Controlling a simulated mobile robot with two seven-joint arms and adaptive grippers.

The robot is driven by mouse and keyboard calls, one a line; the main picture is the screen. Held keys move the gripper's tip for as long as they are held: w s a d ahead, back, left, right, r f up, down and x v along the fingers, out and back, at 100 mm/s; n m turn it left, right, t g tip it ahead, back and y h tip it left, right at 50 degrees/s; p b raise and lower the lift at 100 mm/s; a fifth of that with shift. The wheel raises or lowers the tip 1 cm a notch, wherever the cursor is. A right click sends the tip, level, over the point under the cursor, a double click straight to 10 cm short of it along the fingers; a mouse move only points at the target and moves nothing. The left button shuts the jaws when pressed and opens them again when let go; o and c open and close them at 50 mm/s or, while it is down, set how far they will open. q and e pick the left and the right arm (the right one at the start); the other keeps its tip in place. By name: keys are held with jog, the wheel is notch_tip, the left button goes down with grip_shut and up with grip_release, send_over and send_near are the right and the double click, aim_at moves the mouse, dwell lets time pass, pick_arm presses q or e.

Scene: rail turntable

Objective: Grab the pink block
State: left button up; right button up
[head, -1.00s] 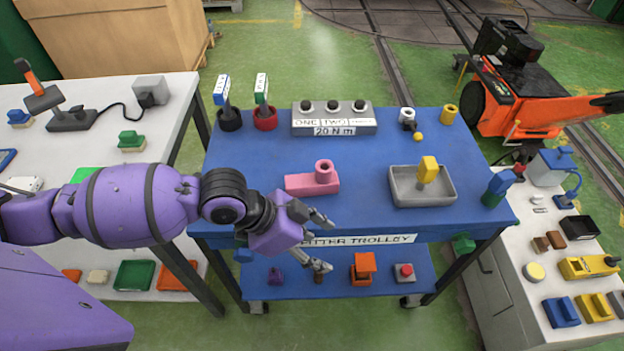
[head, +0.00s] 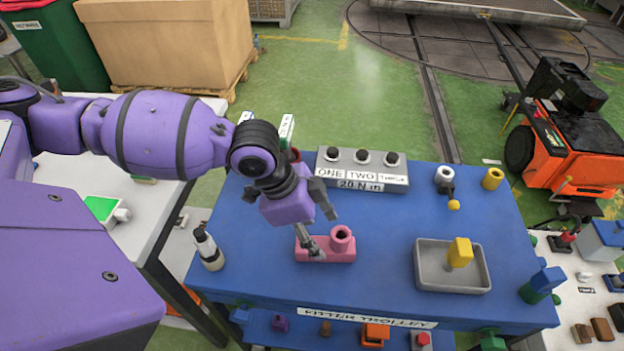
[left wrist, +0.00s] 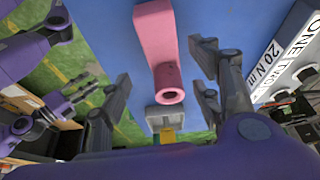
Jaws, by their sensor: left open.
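The pink block (head: 340,256) lies on the blue trolley top (head: 390,225). It is a flat bar with a hollow round stub at its right end. My left gripper (head: 322,230) is open and empty above it in the head view, and one finger hides part of the bar. In the left wrist view the pink block (left wrist: 157,35) shows between the spread fingers of my left gripper (left wrist: 160,90), stub nearest. I cannot tell whether a finger touches it. A purple and dark gripper (left wrist: 62,103), seemingly my right one, shows small at the left of the wrist view.
A grey three-knob panel (head: 362,170) stands behind the block. A grey tray (head: 425,280) with a yellow piece (head: 460,252) is to its right. Blue surface is clear between block and tray.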

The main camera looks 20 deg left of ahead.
aim_at(328, 244)
pick_arm(q)
jog(key=x, duration=0.5)
jog(key=shift+w+r, duration=0.1)
jog(key=shift+w, duration=0.25)
jog(key=c, duration=1.4)
grip_shut()
jog(key=shift+r, duration=0.15)
